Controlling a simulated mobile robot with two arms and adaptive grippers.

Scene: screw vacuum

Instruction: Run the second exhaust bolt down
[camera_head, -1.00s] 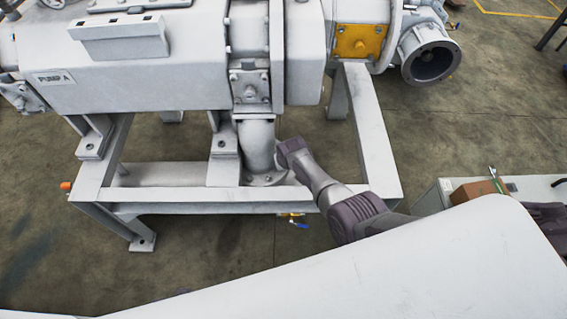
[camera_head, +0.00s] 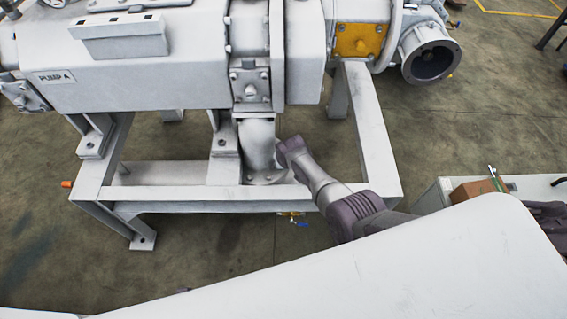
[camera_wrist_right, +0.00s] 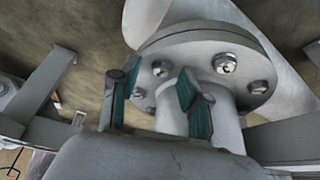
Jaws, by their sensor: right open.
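The exhaust pipe (camera_head: 257,143) comes down from the pump to a round flange (camera_head: 266,178) at the frame. The wrist view shows the flange (camera_wrist_right: 205,48) from below, with several bolts, including one at front centre (camera_wrist_right: 225,63), one at right (camera_wrist_right: 260,87) and one further left (camera_wrist_right: 160,68). My right gripper (camera_wrist_right: 154,80) is open just under the flange, its two teal-padded fingers apart. The left bolt shows between them; I cannot tell whether they touch it. In the head view my right arm reaches the pipe, but its fingers do not show. My left gripper is out of view.
The grey frame (camera_head: 230,196) runs along the front under the pump (camera_head: 150,75). A blue-handled valve (camera_head: 297,220) hangs below it. A cardboard box (camera_head: 474,190) stands on a cabinet at right. The floor in front is clear.

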